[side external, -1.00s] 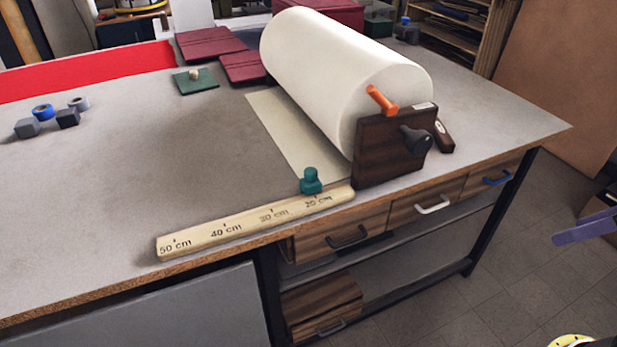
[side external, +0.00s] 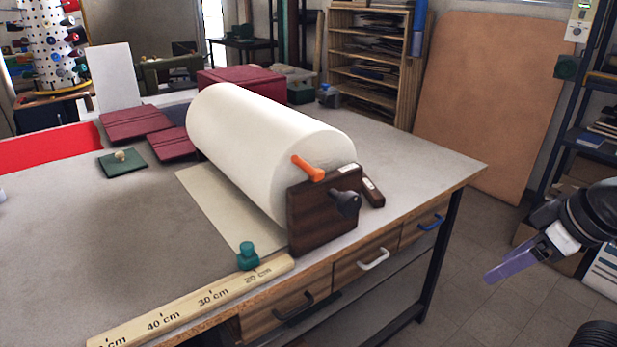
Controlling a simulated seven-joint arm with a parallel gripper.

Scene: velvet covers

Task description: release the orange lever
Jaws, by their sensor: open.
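The orange lever (side external: 308,168) sticks out at the near end of the big cream roll (side external: 255,140), just above the dark wooden end block (side external: 310,215). It slants down to the right. A dark knob (side external: 345,202) sits on the block's face. My gripper (side external: 492,274) is at the right, out past the table edge over the floor, well apart from the lever. Its purple finger points down and left, with nothing seen in it. The gap between the fingers is hard to see from this side.
A wooden ruler (side external: 190,300) with a teal stop (side external: 247,257) lies along the table's front edge. Drawers with black, white and blue handles sit below. Dark red covers (side external: 140,122) and a green pad (side external: 123,163) lie behind left. The tabletop's right end is clear.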

